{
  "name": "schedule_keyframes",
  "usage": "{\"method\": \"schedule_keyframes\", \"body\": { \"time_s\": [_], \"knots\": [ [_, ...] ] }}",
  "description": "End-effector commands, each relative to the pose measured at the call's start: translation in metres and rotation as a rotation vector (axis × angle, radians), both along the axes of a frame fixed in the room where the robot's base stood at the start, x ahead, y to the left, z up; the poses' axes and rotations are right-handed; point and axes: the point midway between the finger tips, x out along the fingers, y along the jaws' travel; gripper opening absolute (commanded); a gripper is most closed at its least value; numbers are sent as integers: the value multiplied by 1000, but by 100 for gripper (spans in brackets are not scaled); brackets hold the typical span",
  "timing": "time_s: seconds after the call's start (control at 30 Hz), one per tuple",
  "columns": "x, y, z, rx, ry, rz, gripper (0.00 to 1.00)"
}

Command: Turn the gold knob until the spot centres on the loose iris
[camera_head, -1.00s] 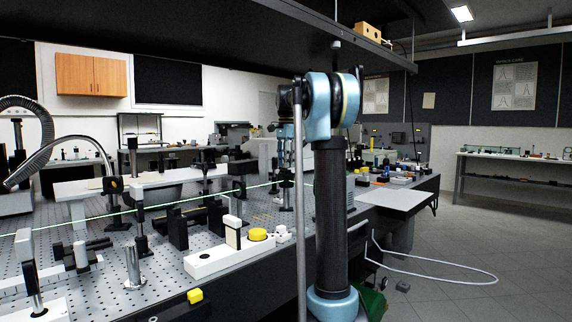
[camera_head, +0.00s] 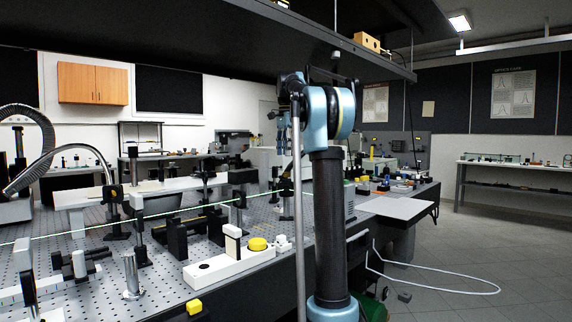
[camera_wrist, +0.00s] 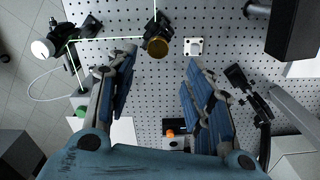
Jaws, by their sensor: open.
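In the wrist view, a round gold knob (camera_wrist: 158,46) sits on a dark optic mount near the top middle. My gripper (camera_wrist: 161,56) has two blue-padded fingers spread wide, and nothing is between them. The knob appears just beyond and between the fingertips; I see no contact. A green beam (camera_wrist: 107,39) runs from the left to the mount, and another line leaves it upward. In the head view my gripper (camera_head: 283,128) is partly behind my arm. I cannot pick out the loose iris or the spot on it with certainty.
A white square base (camera_wrist: 194,47) lies right of the knob. A white disc on a dark mount (camera_wrist: 42,49) stands at the left. A dark post assembly (camera_wrist: 250,90) is near the right finger. In the head view, an overhead shelf (camera_head: 320,35) hangs above the perforated bench (camera_head: 95,275).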

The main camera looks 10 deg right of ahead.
Motion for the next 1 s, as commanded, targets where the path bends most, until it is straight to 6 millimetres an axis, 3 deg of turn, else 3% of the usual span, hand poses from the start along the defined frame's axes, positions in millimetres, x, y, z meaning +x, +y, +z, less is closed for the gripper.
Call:
{"method": "schedule_keyframes", "body": {
  "time_s": [0.1, 0.3, 1.0],
  "knots": [
    [0, 0, 16, 0, 0, 0, 47],
    [1, 0, 31, 0, 0, 0, 47],
    [0, 4, 34, 0, 0, 5, 47]
  ]
}}
